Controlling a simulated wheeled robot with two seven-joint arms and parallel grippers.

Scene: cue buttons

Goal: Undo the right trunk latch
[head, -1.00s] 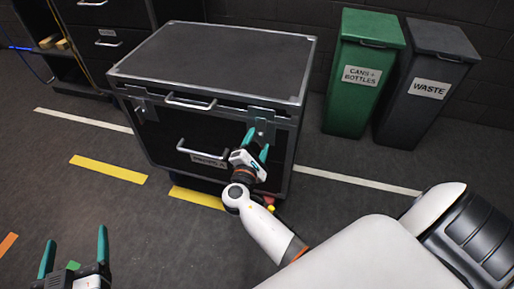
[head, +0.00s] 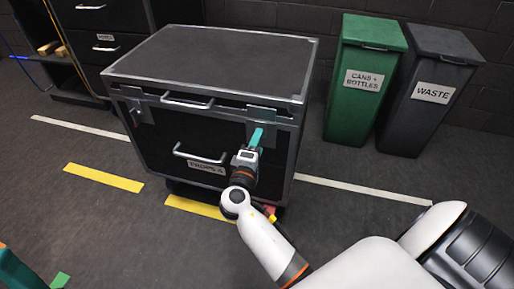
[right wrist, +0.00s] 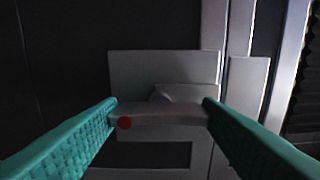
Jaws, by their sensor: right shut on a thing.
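The black trunk (head: 215,62) with metal edges stands on the floor, its lid down. Its right latch (head: 261,113) is a grey metal plate on the upper right of the front. My right gripper (head: 256,138) is at this latch. In the right wrist view, its teal fingers are shut on the ends of the grey latch lever (right wrist: 165,113), which has a red dot at its left. The lever lies across the latch plate (right wrist: 135,70). The left latch (head: 140,110) is on the upper left of the front. Only a teal part of my left gripper (head: 14,270) shows at the lower left edge.
Two handles (head: 187,102) (head: 200,155) are on the trunk's front. A green bin (head: 366,95) and a grey waste bin (head: 433,100) stand at the right. A dark cabinet (head: 100,35) stands behind at the left.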

